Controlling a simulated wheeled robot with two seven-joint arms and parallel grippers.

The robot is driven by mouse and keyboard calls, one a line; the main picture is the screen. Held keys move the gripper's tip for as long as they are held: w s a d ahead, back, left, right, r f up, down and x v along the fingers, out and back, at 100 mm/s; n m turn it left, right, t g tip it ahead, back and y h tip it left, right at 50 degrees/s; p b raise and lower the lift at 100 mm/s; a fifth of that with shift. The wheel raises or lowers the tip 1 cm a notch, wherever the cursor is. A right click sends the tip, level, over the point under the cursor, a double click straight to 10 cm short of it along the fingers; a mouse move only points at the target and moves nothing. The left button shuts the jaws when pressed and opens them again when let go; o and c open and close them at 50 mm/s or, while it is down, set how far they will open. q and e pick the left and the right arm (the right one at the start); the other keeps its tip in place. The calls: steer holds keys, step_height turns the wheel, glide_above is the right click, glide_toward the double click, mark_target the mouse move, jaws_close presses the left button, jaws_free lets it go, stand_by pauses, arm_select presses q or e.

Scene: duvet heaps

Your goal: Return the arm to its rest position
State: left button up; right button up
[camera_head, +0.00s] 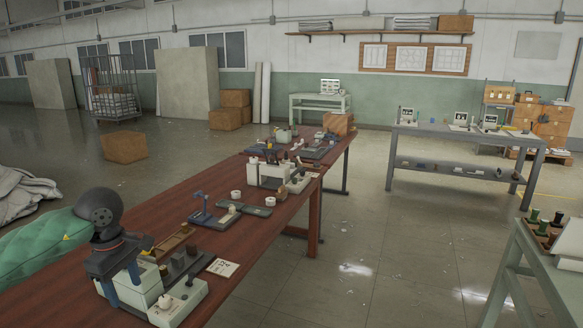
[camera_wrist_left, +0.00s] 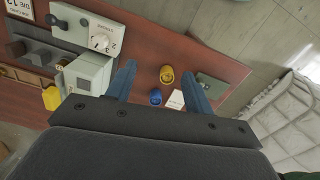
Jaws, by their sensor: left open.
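My left gripper (camera_head: 122,284) is above the near end of the long red-brown table (camera_head: 185,215), pointing down, beside a pale device with a dial. Its two blue fingers stand apart. In the left wrist view the gripper (camera_wrist_left: 158,76) is open, and nothing is held between the fingers. A yellow round piece (camera_wrist_left: 167,75) and a blue one (camera_wrist_left: 155,97) show below, in the gap between the fingers. My right gripper is not in view.
The pale dial device (camera_wrist_left: 98,38) and a pale box (camera_wrist_left: 88,74) lie close to the fingers. A white quilted heap (camera_wrist_left: 285,110) lies on the floor past the table edge. Open floor (camera_head: 370,260) lies right of the table.

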arm_select(q)
steer(key=s+d+f+n+g+h, duration=0.15)
steer(key=d+h, duration=0.35)
steer(key=d, duration=0.6)
steer(key=s+d+f+t+h, duration=0.1)
steer(key=s+d+f+h, duration=0.3)
steer(key=d, duration=0.7)
steer(key=w+d+r+n+t+h, duration=0.3)
steer(key=d+r+n+t+h, duration=0.7)
steer(key=n, duration=0.6)
steer(key=a+f+n+t+y, duration=0.3)
steer(key=a+f+n+y, duration=0.3)
steer(key=f+n+y, duration=0.65)
steer(key=a+f+n+t+y, duration=0.3)
steer(key=a+f+n+y, duration=0.25)
steer(key=f+n, duration=0.8)
steer(key=s+d+f+n+g, duration=0.1)
steer(key=s+f+n+g, duration=0.4)
steer(key=s, duration=0.8)
steer(key=s+d+f+n+g, duration=0.1)
steer(key=s+f+n+g, duration=0.5)
steer(key=s, duration=0.8)
step_height(320, 180, down, 4)
steer(key=shift+d+g+b, duration=0.3)
steer(key=shift+g, duration=0.85)
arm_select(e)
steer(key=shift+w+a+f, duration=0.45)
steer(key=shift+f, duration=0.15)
